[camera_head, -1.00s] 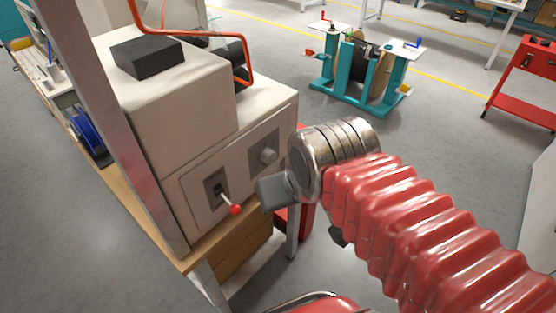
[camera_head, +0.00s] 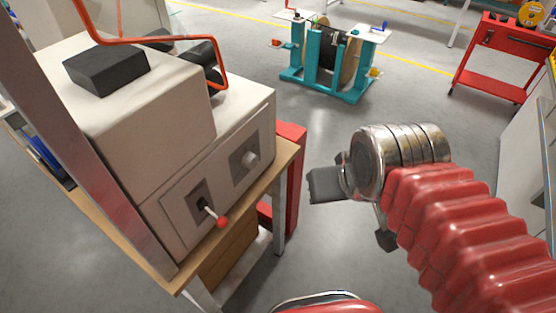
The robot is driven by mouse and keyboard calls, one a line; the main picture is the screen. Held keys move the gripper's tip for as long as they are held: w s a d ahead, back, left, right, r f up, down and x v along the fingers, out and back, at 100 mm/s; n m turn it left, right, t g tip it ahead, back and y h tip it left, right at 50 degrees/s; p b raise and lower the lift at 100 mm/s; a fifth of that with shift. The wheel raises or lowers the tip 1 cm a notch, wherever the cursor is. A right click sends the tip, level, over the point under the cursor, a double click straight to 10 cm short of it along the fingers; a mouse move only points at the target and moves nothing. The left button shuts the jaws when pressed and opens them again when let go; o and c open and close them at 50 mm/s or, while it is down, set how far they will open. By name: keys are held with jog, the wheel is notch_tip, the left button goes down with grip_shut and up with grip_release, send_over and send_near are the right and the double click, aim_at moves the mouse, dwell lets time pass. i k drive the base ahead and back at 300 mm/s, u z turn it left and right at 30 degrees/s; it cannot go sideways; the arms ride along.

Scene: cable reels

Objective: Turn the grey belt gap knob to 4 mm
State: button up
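The grey knob (camera_head: 251,158) sits on a dark square plate on the front panel of the beige machine (camera_head: 165,215). It is in plain view, but its scale and setting are too small to read. My gripper (camera_head: 352,213) is to the right of the panel, in front of a red sleeved arm. Its two dark fingers are spread apart with nothing seen between them. A clear gap shows in the picture between the gripper and the knob.
A lever with a red ball (camera_head: 221,222) sticks out of the panel left of the knob. A teal reel stand (camera_head: 295,72) and red cart (camera_head: 500,75) are behind. Open floor lies between.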

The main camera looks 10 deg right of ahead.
aim_at(249, 161)
jog(key=z, duration=0.65)
jog(key=k, duration=1.25)
jog(key=u, duration=1.15)
jog(key=i, duration=1)
jog(key=u, duration=0.05)
